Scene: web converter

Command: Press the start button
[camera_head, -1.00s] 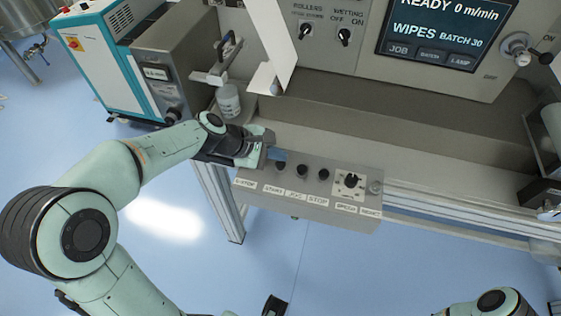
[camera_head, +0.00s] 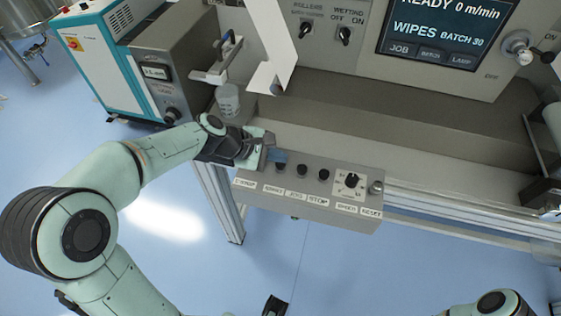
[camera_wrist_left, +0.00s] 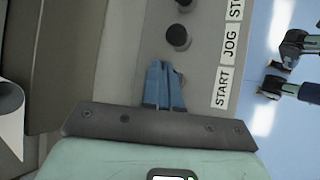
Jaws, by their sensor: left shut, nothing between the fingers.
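The button box (camera_head: 320,208) carries a row of dark round buttons above white labels. The START label (camera_head: 273,191) is left of JOG and STOP. The start button (camera_head: 281,168) is the leftmost dark button. My left gripper (camera_head: 278,156) is shut and empty, its blue fingertips just at the start button's far side. In the left wrist view the shut fingers (camera_wrist_left: 165,85) partly cover a dark button (camera_wrist_left: 184,92) level with the START label (camera_wrist_left: 222,88). Whether they touch it I cannot tell. A dark part at the bottom (camera_head: 275,305) may be my right gripper.
The JOG button (camera_head: 302,171) and STOP button (camera_head: 323,174) stand close by on the right, then a speed knob (camera_head: 352,181). The screen (camera_head: 447,30) reads READY 0 m/min.

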